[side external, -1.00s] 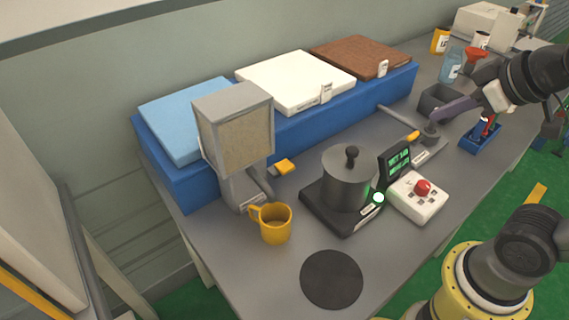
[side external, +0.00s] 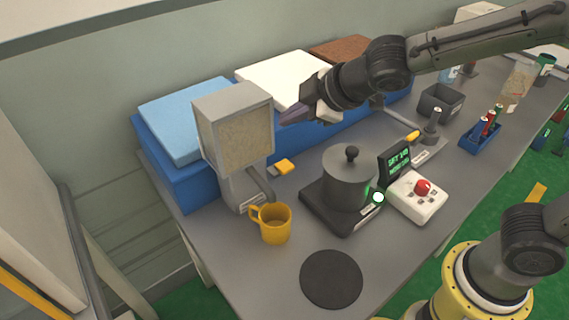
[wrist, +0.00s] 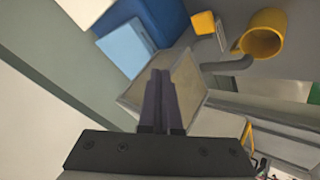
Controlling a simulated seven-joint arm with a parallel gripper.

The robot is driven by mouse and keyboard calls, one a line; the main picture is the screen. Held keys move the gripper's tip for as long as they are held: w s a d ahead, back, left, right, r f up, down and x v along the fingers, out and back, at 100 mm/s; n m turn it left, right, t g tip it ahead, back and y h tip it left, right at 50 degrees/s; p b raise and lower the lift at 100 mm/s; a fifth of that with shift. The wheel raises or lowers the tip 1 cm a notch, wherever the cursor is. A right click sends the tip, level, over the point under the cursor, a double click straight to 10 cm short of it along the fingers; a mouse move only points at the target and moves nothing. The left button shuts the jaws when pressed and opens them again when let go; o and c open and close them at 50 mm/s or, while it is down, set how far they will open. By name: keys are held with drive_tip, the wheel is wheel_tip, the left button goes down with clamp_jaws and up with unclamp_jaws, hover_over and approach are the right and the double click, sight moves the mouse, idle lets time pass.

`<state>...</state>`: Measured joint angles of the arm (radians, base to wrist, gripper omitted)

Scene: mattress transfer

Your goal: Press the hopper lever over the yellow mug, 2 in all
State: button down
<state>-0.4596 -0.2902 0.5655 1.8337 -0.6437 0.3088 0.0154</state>
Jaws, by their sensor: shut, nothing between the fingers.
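The hopper (side external: 233,130) is a grey box with a tan, grainy front, standing at the left of the bench. A yellow tab (side external: 285,167) beside its base looks like the lever; a similar yellow piece (wrist: 203,24) shows in the wrist view. The yellow mug (side external: 275,225) stands upright below the hopper's bent grey spout (side external: 262,184), and also shows in the wrist view (wrist: 268,33). I cannot make out its contents. My gripper (side external: 286,119) is shut and empty, just right of the hopper's upper part and above the yellow tab. Its fingers (wrist: 160,76) overlap the hopper in the wrist view.
A lidded grey pot (side external: 345,180) on a dark base stands right of the mug. A red-button box (side external: 417,197) and a small screen (side external: 395,160) are beside it. A dark round mat (side external: 331,279) lies in front. A blue platform (side external: 176,190) with flat pads lines the back.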

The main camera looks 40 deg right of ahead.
sight(287, 165)
drive_tip(key=shift+f, duration=0.1)
idle(0.3)
drive_tip(key=shift+f, duration=4.3)
drive_tip(key=shift+f, duration=0.1)
drive_tip(key=shift+f, duration=0.3)
drive_tip(key=shift+f, duration=1.3)
drive_tip(key=shift+r, duration=1.65)
drive_tip(key=shift+r, duration=0.1)
drive_tip(key=shift+r, duration=2.45)
